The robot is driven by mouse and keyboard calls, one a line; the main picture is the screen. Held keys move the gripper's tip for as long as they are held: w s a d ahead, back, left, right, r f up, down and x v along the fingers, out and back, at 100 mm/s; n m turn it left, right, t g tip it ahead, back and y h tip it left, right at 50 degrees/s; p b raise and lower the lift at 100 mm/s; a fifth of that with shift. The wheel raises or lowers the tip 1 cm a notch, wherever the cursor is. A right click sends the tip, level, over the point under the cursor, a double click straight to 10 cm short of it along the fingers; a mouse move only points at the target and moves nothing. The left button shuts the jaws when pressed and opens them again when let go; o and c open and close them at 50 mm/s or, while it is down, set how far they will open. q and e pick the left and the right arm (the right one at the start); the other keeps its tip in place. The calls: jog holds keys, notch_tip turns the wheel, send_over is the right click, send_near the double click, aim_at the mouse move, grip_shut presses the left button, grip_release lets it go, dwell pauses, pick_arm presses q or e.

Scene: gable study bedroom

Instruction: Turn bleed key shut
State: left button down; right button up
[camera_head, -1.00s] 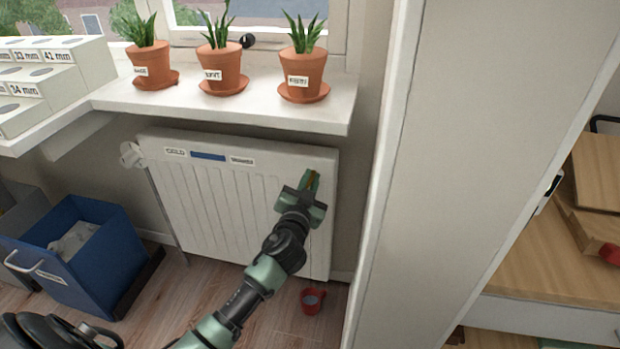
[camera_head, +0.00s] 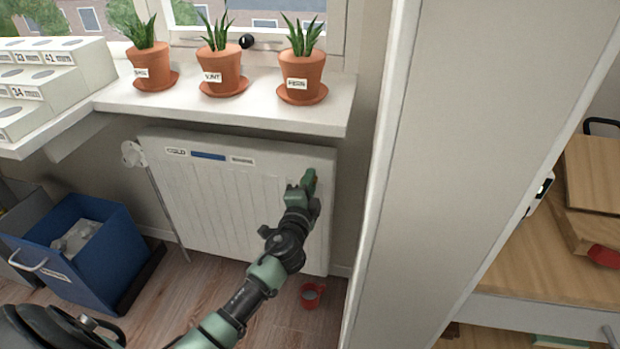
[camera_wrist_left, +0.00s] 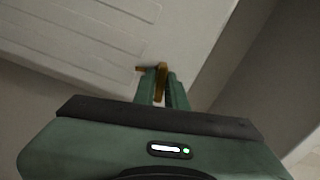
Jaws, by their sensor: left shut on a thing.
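The white radiator (camera_head: 235,205) hangs under the window sill, with a "COLD" label and a blue strip near its top. My left gripper (camera_head: 309,180) is at the radiator's upper right edge. In the left wrist view my left gripper (camera_wrist_left: 163,88) is shut on the brass bleed key (camera_wrist_left: 161,80), which shows between and just beyond the fingertips. A short brass arm of the key points left, against the radiator's side. In the head view the key is hidden by the gripper. My right gripper is not in view.
Potted plants (camera_head: 301,70) stand on the sill (camera_head: 230,112) above. A blue bin (camera_head: 100,265) is at lower left. A white wall post (camera_head: 450,150) stands close on the right.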

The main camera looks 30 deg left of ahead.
pick_arm(q)
jog(key=shift+f+m, duration=0.1)
jog(key=shift+m, duration=1.1)
jog(key=shift+p, duration=0.3)
jog(key=c, duration=1.5)
grip_release()
jog(key=shift+s, duration=0.1)
jog(key=v, duration=0.7)
jog(key=shift+s+d, duration=0.1)
jog(key=shift+s, duration=0.25)
